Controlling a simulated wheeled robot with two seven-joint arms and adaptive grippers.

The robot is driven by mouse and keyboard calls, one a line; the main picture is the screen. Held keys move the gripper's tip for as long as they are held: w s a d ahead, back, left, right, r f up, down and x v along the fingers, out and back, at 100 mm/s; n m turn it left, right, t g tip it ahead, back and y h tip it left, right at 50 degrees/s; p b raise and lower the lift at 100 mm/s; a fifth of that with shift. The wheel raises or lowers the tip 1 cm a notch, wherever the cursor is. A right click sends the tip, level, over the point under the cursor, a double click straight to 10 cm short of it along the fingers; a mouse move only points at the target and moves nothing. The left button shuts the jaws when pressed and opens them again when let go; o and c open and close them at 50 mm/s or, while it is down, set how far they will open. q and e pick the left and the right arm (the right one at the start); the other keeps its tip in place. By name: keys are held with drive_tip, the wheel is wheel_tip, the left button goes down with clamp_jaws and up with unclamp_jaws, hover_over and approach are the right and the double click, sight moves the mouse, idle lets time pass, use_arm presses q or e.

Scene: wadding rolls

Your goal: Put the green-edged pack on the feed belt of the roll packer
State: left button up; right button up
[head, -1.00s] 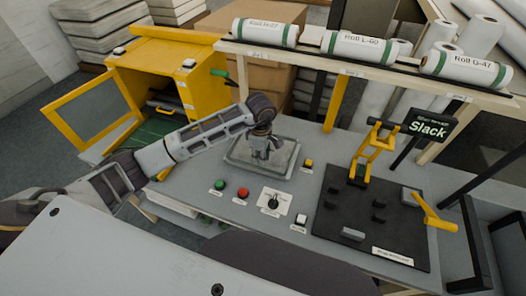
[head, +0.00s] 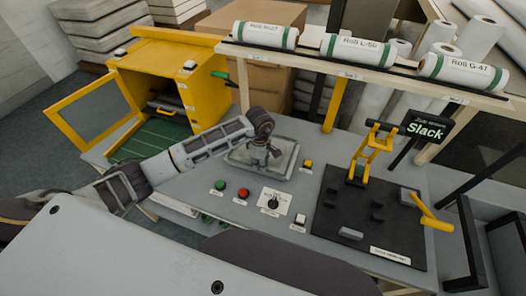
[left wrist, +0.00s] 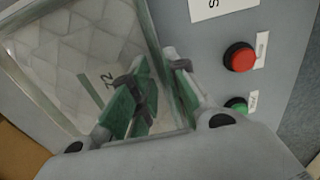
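My left gripper (head: 259,157) is over the shallow tray (head: 285,158) on the grey bench. In the left wrist view its fingers (left wrist: 157,60) point down into the tray, with a gap between the tips; they look open. A pale quilted pack (left wrist: 75,45) with a green strip marked 72 lies in the tray under the fingers. Green near the fingers partly overlaps it, and I cannot tell contact. The yellow roll packer (head: 205,85) stands at the left, its windowed door open, with the green feed belt (head: 155,138) inside. My right gripper is not in view.
A red button (head: 243,193), a green button (head: 220,187) and a knob (head: 273,202) sit in front of the tray. A black fixture plate (head: 375,220) with a yellow clamp is at the right. Labelled rolls (head: 355,47) rest on the shelf behind.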

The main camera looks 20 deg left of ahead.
use_arm(q)
drive_tip(key=shift+f, duration=0.75)
clamp_jaws()
